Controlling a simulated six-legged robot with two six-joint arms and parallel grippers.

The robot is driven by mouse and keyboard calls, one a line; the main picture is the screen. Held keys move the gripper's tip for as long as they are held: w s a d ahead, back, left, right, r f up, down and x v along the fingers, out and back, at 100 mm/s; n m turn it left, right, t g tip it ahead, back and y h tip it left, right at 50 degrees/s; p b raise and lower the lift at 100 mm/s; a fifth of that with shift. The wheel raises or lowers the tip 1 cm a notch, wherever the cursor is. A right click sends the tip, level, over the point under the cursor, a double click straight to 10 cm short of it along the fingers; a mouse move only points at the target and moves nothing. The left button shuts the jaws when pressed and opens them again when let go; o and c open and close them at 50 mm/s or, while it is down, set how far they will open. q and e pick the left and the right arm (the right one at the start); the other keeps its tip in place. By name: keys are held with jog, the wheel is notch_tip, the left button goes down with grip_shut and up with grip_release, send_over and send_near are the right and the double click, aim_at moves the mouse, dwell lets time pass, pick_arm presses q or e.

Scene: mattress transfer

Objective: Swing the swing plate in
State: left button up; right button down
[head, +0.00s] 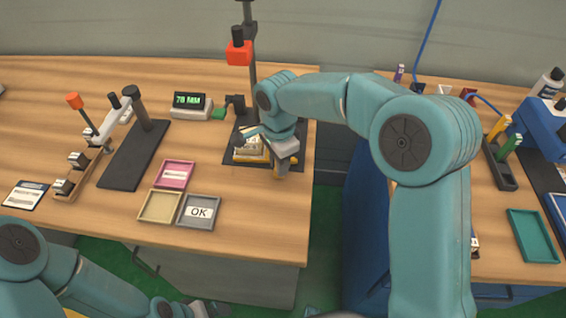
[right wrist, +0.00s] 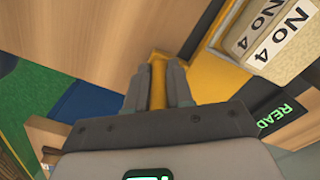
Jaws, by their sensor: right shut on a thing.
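In the head view my right gripper (head: 281,169) is at the right edge of the black fixture base (head: 264,126).
A column with a red block (head: 239,53) rises behind the fixture. A small green-lit display (head: 189,106) stands left of it. Pink (head: 175,174), yellow (head: 160,206) and grey "OK" (head: 199,211) trays lie to the left. A gap separates this table from the right one.

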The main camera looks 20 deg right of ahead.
jog(key=shift+w+a+r+m, duration=0.15)
jog(key=shift+w+r+m, duration=0.15)
jog(key=shift+m, duration=0.2)
dwell(0.3)
jog(key=c, duration=1)
grip_release()
jog(key=shift+a+f, duration=0.1)
notch_tip(320, 180, up, 16)
jog(key=shift+r+p, duration=0.15)
jog(key=shift+p, duration=1.1)
